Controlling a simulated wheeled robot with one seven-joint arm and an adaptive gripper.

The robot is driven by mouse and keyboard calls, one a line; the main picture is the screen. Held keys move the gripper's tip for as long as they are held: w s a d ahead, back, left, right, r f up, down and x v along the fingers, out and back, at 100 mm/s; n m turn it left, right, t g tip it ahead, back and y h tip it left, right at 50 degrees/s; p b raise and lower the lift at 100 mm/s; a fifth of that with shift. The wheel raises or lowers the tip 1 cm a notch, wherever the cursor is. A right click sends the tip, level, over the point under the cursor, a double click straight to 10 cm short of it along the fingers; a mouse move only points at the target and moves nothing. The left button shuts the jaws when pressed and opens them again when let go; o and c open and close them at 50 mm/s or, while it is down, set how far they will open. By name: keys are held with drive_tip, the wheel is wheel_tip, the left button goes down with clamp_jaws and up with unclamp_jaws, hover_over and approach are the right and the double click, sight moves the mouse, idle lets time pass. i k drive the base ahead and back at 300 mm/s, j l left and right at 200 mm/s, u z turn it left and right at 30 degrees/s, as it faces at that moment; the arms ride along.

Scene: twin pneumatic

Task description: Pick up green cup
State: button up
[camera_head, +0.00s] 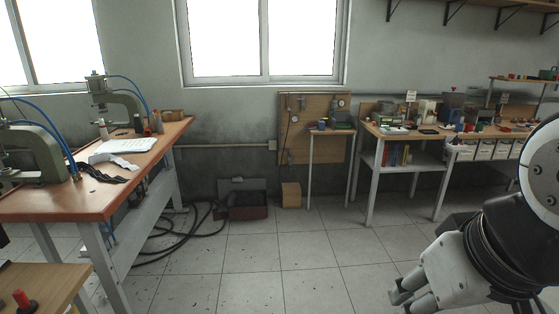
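No green cup can be told for certain. On the right workbench (396,136) stand several small coloured items, among them a blue cup-like item (459,127) and a small greenish item (480,126), too small to make out. My gripper (402,299) is at the lower right, pointing left and down over the floor. Its two fingers are apart with nothing seen between them. It is far from the benches, and the lower finger is partly cut off by the picture's edge.
A wooden workbench (50,205) with presses stands at left. A small table (331,132) stands before a pegboard at the back. Black hoses (178,240) and a dark box (247,206) lie on the floor. The central tiled floor (290,255) is clear.

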sight(479, 128)
drive_tip(key=i, duration=1.9)
drive_tip(key=i+z, duration=0.25)
drive_tip(key=i, duration=0.25)
drive_tip(key=i+j+z, duration=0.1)
drive_tip(key=i+z, duration=0.15)
drive_tip(key=i, duration=0.3)
drive_tip(key=i+j+z, duration=0.25)
drive_tip(key=i, duration=0.25)
drive_tip(key=i+l+z, duration=0.15)
drive_tip(key=z, duration=0.25)
drive_tip(key=i+z, duration=0.6)
drive_tip(key=z, duration=0.2)
drive_tip(key=i+z, duration=0.75)
drive_tip(key=i, duration=0.65)
drive_tip(key=i+u, duration=0.95)
drive_tip(key=i+l+u, duration=0.25)
drive_tip(key=u, duration=0.25)
drive_tip(key=i+l+u, duration=0.15)
drive_tip(key=i+u, duration=0.15)
drive_tip(key=i, duration=0.2)
drive_tip(key=i+l+u, duration=0.3)
drive_tip(key=i, duration=0.2)
